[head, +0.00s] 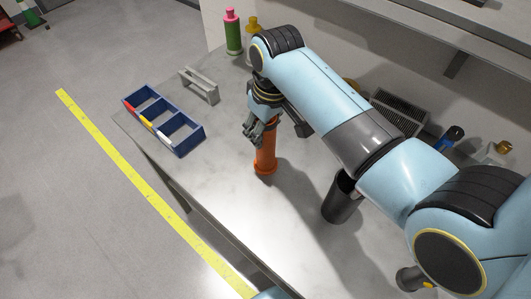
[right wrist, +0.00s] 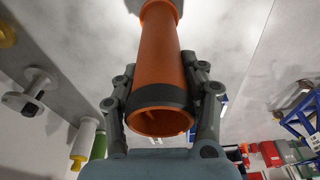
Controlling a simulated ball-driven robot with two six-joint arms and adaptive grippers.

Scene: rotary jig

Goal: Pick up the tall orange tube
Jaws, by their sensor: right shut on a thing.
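The tall orange tube (head: 265,158) is upright at the middle of the grey bench, with a wider foot at its lower end. My right gripper (head: 256,130) comes down from above and is shut on the tube's upper part. In the right wrist view the orange tube (right wrist: 160,50) runs away from the camera between the two fingers, its open, hollow end with a dark band towards me. The foot appears on or very close to the bench; I cannot tell whether there is a gap. My left gripper is not in view.
A blue compartment tray (head: 191,143) and a grey handled block (head: 199,86) stand to the left. A green bottle with pink cap (head: 233,37) is at the back. A dark cup (head: 340,199) stands right of the tube. The bench's front edge is clear.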

